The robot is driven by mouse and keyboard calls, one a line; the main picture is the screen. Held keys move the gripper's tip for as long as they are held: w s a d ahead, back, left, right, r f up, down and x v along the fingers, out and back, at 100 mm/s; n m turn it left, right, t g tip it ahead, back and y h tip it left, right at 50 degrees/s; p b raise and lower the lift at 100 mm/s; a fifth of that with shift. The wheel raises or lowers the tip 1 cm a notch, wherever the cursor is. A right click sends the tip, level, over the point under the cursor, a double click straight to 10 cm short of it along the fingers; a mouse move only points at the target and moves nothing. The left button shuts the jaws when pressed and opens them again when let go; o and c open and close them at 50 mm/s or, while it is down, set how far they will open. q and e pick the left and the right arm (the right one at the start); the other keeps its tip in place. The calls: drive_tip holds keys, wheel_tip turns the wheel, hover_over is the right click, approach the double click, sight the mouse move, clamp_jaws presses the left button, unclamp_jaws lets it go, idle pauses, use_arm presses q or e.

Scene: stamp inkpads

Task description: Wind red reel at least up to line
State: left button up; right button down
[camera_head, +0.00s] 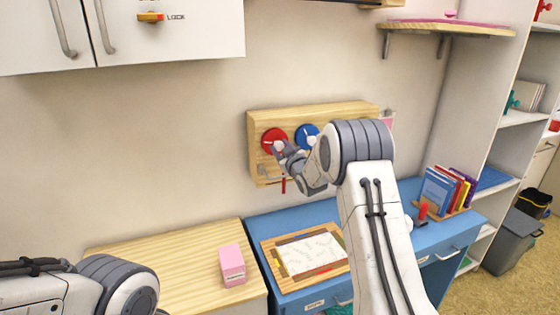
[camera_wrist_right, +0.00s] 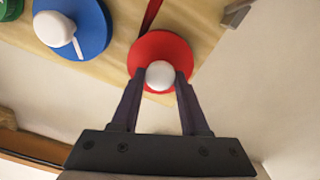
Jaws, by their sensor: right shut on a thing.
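The red reel (camera_head: 274,135) is a red disc with a white knob, on the left part of a wooden wall board (camera_head: 340,111). In the right wrist view the red reel (camera_wrist_right: 142,49) shows with its white knob (camera_wrist_right: 160,75) between my fingertips. My right gripper (camera_wrist_right: 160,78) is shut on that knob; it also shows in the head view (camera_head: 281,147). A red strip (camera_wrist_right: 152,14) runs from the reel, and a red piece (camera_head: 284,185) hangs below the board. I cannot make out the line. My left arm shows at lower left; its gripper is out of view.
A blue reel (camera_head: 307,133) sits right of the red one, and a green one (camera_wrist_right: 8,8) beyond it in the wrist view. Below are a blue desk (camera_head: 255,228) with a framed tray (camera_head: 272,243), books (camera_head: 440,190) and a pink box (camera_head: 232,265) on a wooden top.

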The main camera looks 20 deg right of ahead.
drive_tip(key=n+b, duration=0.2)
drive_tip(key=b, duration=0.2)
drive_tip(key=n+b, duration=0.5)
drive_tip(key=b, duration=0.2)
drive_tip(key=shift+a+f+b, duration=0.1)
drive_tip(key=shift+f+b, duration=0.2)
drive_tip(key=shift+f, duration=0.1)
drive_tip(key=n+b, duration=0.6)
drive_tip(key=b, duration=0.1)
drive_tip(key=shift+n, duration=0.4)
drive_tip(key=n+b, duration=0.2)
drive_tip(key=n, duration=0.1)
drive_tip(key=shift+n+b, duration=0.9)
drive_tip(key=shift+n, duration=0.5)
drive_tip(key=shift+r, duration=0.1)
drive_tip(key=shift+c, duration=2.2)
unclamp_jaws()
